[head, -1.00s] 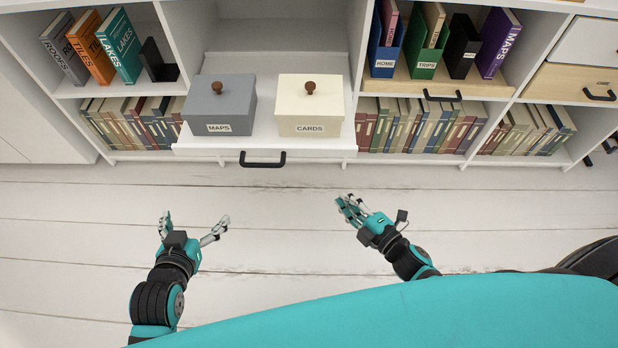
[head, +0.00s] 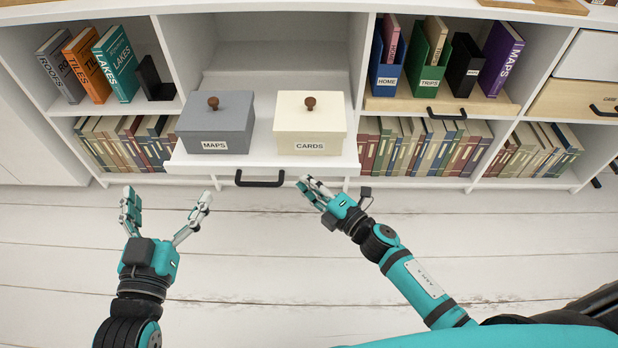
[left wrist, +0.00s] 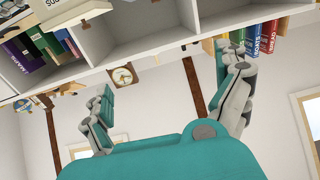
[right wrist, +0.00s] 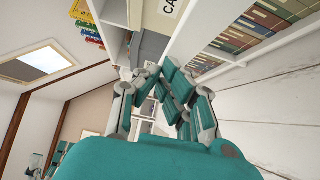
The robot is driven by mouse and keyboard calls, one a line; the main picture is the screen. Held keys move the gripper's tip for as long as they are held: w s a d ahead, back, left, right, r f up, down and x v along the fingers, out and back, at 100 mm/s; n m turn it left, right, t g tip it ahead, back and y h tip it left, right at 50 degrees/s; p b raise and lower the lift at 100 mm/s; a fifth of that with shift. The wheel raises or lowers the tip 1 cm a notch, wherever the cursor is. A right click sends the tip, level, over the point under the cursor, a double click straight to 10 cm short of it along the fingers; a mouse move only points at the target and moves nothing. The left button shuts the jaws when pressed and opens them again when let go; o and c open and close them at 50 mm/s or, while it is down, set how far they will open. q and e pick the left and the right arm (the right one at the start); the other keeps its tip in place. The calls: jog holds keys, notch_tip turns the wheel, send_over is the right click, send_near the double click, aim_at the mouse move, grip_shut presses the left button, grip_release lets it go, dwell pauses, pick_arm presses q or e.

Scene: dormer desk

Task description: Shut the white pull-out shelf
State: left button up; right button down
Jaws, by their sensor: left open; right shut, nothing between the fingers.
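The white pull-out shelf (head: 262,164) sticks out from the middle bay of the shelf unit in the head view. It has a black bar handle (head: 259,181) on its front. A grey MAPS box (head: 214,135) and a cream CARDS box (head: 310,134) stand on it, lids on. My left gripper (head: 165,206) is open and empty, in front of and left of the handle. My right gripper (head: 308,188) is shut and empty, just right of the handle near the shelf's front; I cannot tell whether it touches.
A wooden pull-out shelf (head: 490,103) with a black handle holds binders on the right. Books (head: 125,142) fill the lower bays. A wooden-front drawer (head: 574,102) is at the far right. The white plank floor (head: 250,265) in front is clear.

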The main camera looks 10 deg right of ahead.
pick_arm(q)
jog(key=shift+d+r+t+h, duration=0.15)
jog(key=shift+r+t, duration=0.1)
jog(key=shift+r, duration=0.25)
jog(key=shift+d+r+t+h, duration=0.15)
jog(key=shift+r+t, duration=0.1)
jog(key=shift+r, duration=0.25)
pick_arm(e)
jog(key=shift+w+d, duration=0.15)
jog(key=shift+w, duration=0.4)
jog(key=shift+w+d, duration=0.15)
jog(key=shift+w, duration=0.35)
pick_arm(q)
jog(key=shift+a, duration=0.1)
